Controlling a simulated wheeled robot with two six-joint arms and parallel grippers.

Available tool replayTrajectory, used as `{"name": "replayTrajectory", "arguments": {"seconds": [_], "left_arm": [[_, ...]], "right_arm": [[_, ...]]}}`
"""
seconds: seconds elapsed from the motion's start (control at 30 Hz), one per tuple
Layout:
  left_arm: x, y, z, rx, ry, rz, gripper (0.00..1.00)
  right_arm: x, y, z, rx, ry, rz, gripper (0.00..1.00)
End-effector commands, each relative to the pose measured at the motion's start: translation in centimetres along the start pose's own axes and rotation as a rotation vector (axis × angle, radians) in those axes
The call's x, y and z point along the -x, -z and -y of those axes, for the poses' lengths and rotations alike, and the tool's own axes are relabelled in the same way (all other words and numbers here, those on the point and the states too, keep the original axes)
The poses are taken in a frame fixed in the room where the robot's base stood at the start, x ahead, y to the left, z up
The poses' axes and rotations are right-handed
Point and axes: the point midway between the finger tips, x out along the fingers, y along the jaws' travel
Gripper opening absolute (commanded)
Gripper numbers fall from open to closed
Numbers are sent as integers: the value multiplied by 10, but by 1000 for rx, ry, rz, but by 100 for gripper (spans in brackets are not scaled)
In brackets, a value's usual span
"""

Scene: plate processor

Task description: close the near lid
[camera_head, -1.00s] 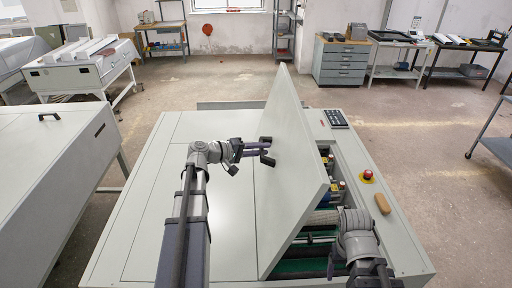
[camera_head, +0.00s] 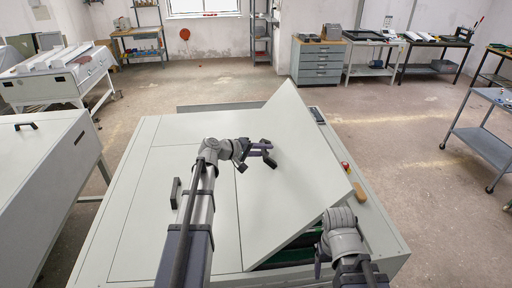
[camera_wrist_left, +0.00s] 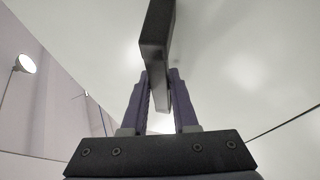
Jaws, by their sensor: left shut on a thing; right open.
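The near lid (camera_head: 300,190) is a large pale-grey panel on the machine, tilted partly open with its right edge raised. My left gripper (camera_head: 268,152) is over the lid's upper face in the head view. In the left wrist view its two fingers (camera_wrist_left: 160,95) are shut on a dark bar handle (camera_wrist_left: 156,40) on the lid. My right wrist stands by the lid's near right corner, but I cannot make out the right gripper's fingers. The opening under the lid is mostly hidden; a dark green strip shows at its near end.
A flat panel with a dark handle (camera_head: 175,193) lies left of the lid. A red button (camera_head: 345,166) and a tan block (camera_head: 360,192) are on the machine's right rim. Another machine (camera_head: 40,190) stands at left, a cart (camera_head: 480,145) at right. The floor between is clear.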

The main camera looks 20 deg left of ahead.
Motion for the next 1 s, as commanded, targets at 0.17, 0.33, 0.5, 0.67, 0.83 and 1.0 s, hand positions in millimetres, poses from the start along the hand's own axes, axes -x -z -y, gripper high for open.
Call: {"name": "replayTrajectory", "arguments": {"seconds": [0.17, 0.33, 0.5, 0.67, 0.83, 1.0], "left_arm": [[-35, -18, 3, -64, 149, 12, 0], [-68, -31, 17, -125, 298, 11, 0], [-99, -43, 36, -186, 444, 9, 0], [-122, -52, 55, -234, 564, 8, 0], [-138, -59, 77, -247, 599, 2, 0], [-149, -63, 89, -247, 598, 1, 0]], "right_arm": [[10, -1, -1, 1, 0, 1, 74], [8, -1, -1, 1, 0, 1, 74], [-1, 0, 0, 1, 0, 0, 74], [-14, 1, 1, -1, 0, 0, 74], [-37, 2, 4, -2, 0, -1, 74], [-54, 4, 5, 0, -1, -1, 74]]}}
